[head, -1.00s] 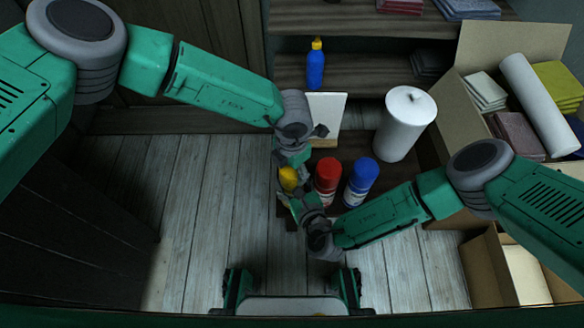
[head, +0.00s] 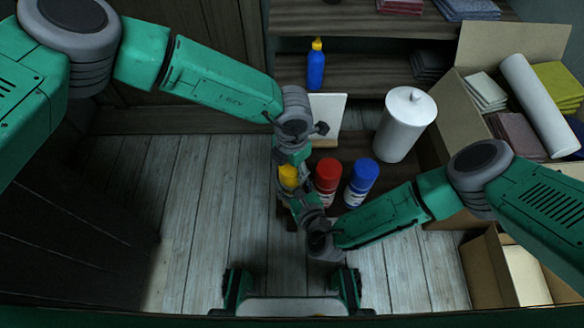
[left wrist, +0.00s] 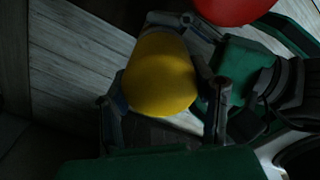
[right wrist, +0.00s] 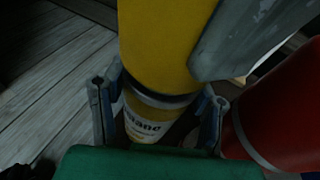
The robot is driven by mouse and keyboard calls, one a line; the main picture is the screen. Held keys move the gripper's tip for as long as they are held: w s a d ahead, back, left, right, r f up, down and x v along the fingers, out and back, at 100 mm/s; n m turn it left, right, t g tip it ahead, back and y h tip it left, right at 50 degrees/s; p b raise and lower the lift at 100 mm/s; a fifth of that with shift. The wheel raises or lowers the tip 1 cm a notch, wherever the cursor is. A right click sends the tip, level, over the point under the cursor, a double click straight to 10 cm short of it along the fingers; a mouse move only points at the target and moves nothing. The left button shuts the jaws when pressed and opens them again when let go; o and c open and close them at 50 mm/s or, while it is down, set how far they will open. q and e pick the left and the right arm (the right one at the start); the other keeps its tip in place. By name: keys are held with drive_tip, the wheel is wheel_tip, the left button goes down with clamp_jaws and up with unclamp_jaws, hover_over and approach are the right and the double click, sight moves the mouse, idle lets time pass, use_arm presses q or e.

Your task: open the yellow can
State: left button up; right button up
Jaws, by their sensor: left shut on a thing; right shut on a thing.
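The yellow can (head: 289,176) stands at the left of a row of cans, mostly hidden between my grippers in the head view. In the left wrist view its round yellow top (left wrist: 160,75) sits between the fingers of my left gripper (left wrist: 163,112), which is shut on it from above. In the right wrist view my right gripper (right wrist: 160,112) is shut around the can's lower, labelled body (right wrist: 148,122). The yellow cap (right wrist: 165,45) rises above a dark ring there. I cannot tell whether the cap is loose.
A red can (head: 328,180) stands close on the right, then a blue can (head: 361,182). A white canister (head: 405,125), a pale board (head: 328,117) and a blue bottle (head: 316,66) are behind. An open cardboard box (head: 459,112) is at the right.

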use_arm(q)
drive_tip(key=shift+r, duration=0.55)
drive_tip(key=shift+r, duration=0.1)
drive_tip(key=shift+r, duration=1.95)
use_arm(e)
drive_tip(key=o, duration=1.8)
drive_tip(key=shift+c, duration=0.2)
use_arm(q)
drive_tip(key=shift+f, duration=0.1)
use_arm(e)
drive_tip(key=v, duration=1.2)
